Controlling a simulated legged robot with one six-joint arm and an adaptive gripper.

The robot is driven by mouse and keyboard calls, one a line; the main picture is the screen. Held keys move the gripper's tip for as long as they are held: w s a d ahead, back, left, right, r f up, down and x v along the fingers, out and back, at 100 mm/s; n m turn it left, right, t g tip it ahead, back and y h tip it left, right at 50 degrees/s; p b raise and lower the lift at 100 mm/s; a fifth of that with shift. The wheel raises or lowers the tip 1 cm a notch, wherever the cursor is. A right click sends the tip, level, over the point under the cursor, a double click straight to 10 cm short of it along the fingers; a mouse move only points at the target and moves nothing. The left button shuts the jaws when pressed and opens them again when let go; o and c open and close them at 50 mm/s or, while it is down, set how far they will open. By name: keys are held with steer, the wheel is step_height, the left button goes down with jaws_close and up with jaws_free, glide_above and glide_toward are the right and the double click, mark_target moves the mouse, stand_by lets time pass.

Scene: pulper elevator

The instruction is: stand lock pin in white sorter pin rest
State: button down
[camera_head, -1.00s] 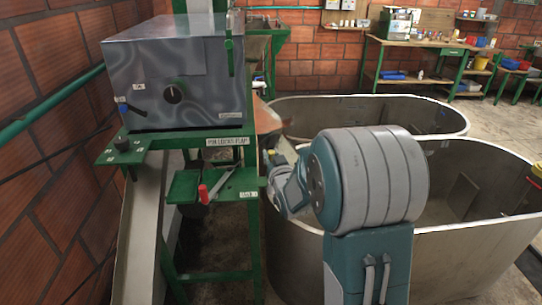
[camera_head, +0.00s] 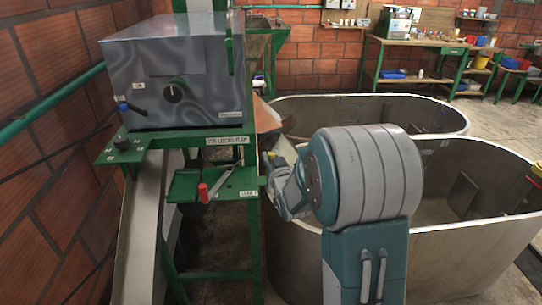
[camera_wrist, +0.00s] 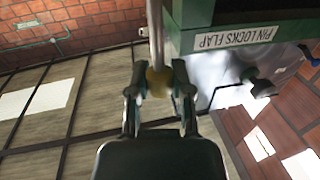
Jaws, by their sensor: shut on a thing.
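In the wrist view my gripper (camera_wrist: 159,82) is shut on the lock pin (camera_wrist: 157,40), at its yellowish knob. The pin's pale grey shaft runs up out of the picture between the fingers, so its far end is not seen. A green beam with a "PIN LOCKS FLAP" label (camera_wrist: 234,38) is close on the right of the shaft; I cannot tell whether they touch. In the head view that label (camera_head: 228,140) is on the green frame under the grey box. I cannot make out a white sorter pin rest.
A grey metal box (camera_head: 175,80) with a black knob stands on the green frame. A small green shelf (camera_head: 216,185) bears a red-handled lever (camera_head: 204,191). Large metal tanks (camera_head: 460,225) fill the right. A brick wall (camera_head: 40,150) borders the left.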

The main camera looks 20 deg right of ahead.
steer(key=shift+f, duration=2.05)
steer(key=shift+c, duration=2.2)
jaws_free()
steer(key=s+a, duration=0.1)
steer(key=s, duration=1.1)
steer(key=shift+a, duration=0.3)
steer(key=shift+w+f, duration=0.1)
steer(key=s+a+r+g, duration=0.2)
steer(key=s+a+g, duration=0.1)
steer(key=s, duration=0.4)
steer(key=s+a+r+n+g+y, duration=0.1)
steer(key=s+a+r+g, duration=0.2)
steer(key=s, duration=0.5)
steer(key=s+a+r+g+y, duration=0.1)
steer(key=s+a+r+g, duration=0.2)
steer(key=s+a+g, duration=0.2)
steer(key=s+g, duration=0.1)
steer(key=s, duration=0.2)
steer(key=shift+r, duration=0.15)
